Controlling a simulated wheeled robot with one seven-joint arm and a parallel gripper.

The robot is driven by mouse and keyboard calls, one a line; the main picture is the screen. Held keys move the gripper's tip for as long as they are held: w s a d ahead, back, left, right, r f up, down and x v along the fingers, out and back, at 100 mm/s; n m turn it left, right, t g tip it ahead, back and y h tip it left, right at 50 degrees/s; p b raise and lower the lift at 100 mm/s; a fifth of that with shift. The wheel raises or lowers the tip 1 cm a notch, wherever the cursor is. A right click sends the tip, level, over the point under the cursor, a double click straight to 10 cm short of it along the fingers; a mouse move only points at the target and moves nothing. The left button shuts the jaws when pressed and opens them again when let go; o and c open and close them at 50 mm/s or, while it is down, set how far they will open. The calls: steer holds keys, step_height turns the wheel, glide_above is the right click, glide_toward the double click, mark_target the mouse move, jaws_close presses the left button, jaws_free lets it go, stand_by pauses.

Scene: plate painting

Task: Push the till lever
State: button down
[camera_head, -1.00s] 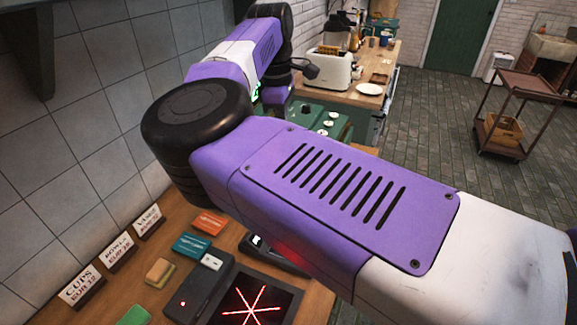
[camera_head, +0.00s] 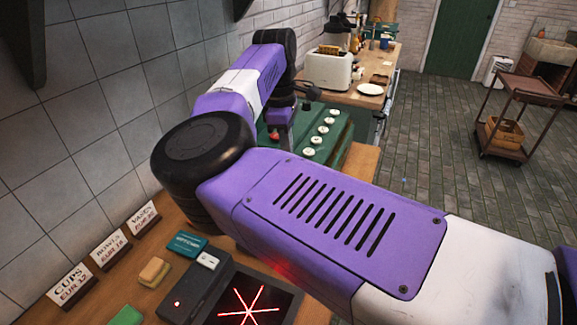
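The till is a green box (camera_head: 333,148) with a row of round white keys, standing on the counter beyond my arm's elbow. Its left side is hidden by my arm. A small red knob (camera_head: 273,135), possibly the till lever's end, shows at the till's left, close below my wrist. My gripper (camera_head: 281,128) is at the far end of the arm, over the left part of the till. Its fingers are small and mostly hidden, so I cannot tell whether they are open or whether they touch the knob.
Price cards (camera_head: 110,250), a teal box (camera_head: 187,246), a sponge (camera_head: 154,271) and a card reader (camera_head: 197,289) lie on the near counter. A dark panel (camera_head: 277,297) with red lines is beside them. A toaster (camera_head: 328,70) stands behind the till. A trolley (camera_head: 530,90) stands on open floor.

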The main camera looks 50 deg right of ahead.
steer(key=shift+f, duration=0.1)
steer(key=shift+f+b, duration=1.15)
steer(key=shift+f, duration=0.7)
steer(key=shift+w+a+r, duration=0.1)
steer(key=shift+w+a+r+p, duration=0.15)
steer(key=shift+w+a+r, duration=0.15)
steer(key=shift+w, duration=0.3)
steer(key=shift+w+a+r+p, duration=0.15)
steer(key=shift+w+a, duration=0.25)
steer(key=shift+w, duration=0.2)
step_height(320, 180, up, 8)
steer(key=b, duration=0.1)
steer(key=shift+w+a, duration=0.2)
steer(key=shift+w, duration=0.15)
steer(key=shift+f, duration=0.1)
